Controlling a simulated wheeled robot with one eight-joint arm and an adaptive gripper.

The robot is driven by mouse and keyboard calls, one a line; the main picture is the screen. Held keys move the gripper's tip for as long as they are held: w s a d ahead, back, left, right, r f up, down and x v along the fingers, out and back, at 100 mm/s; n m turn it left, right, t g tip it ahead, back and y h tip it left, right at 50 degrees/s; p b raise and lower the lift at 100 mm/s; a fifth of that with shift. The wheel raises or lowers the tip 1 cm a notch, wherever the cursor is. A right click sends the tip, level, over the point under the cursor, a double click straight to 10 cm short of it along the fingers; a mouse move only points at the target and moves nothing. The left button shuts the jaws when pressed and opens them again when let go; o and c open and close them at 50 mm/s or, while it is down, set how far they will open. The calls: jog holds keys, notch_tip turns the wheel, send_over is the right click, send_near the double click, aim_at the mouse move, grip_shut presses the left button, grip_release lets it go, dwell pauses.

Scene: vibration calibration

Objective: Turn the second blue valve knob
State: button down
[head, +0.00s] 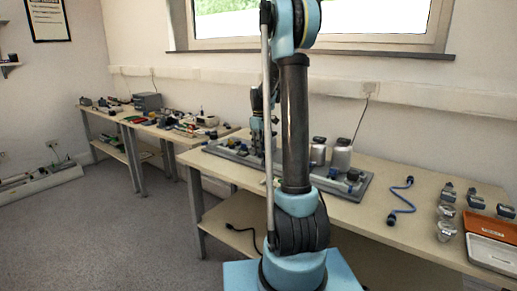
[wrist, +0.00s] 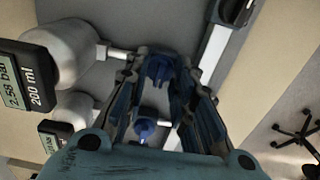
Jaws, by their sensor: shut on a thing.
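In the wrist view, my gripper (wrist: 160,64) is around a blue valve knob (wrist: 157,72), with a finger on each side of it. The gripper is shut on this knob. A second blue knob (wrist: 145,129) shows between the fingers, nearer the palm. Both are on a grey panel (wrist: 222,12). In the head view, the panel (head: 318,184) lies on the table, and my gripper is over its left part, partly hidden by my arm. Which knob in the row it holds cannot be told from the head view.
Two silver cylinders (head: 341,154) stand on the panel; in the wrist view, pale cylinders with displays (wrist: 60,55) are left of the fingers. A blue cable (head: 404,200), glass jars (head: 446,221) and an orange-and-white tray (head: 490,240) are on the table at right.

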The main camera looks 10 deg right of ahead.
jog(key=shift+w, duration=0.1)
dwell(0.3)
jog(key=c, duration=1.3)
grip_release()
jog(key=shift+r, duration=0.1)
notch_tip(320, 180, up, 12)
jog(key=shift+f, duration=0.15)
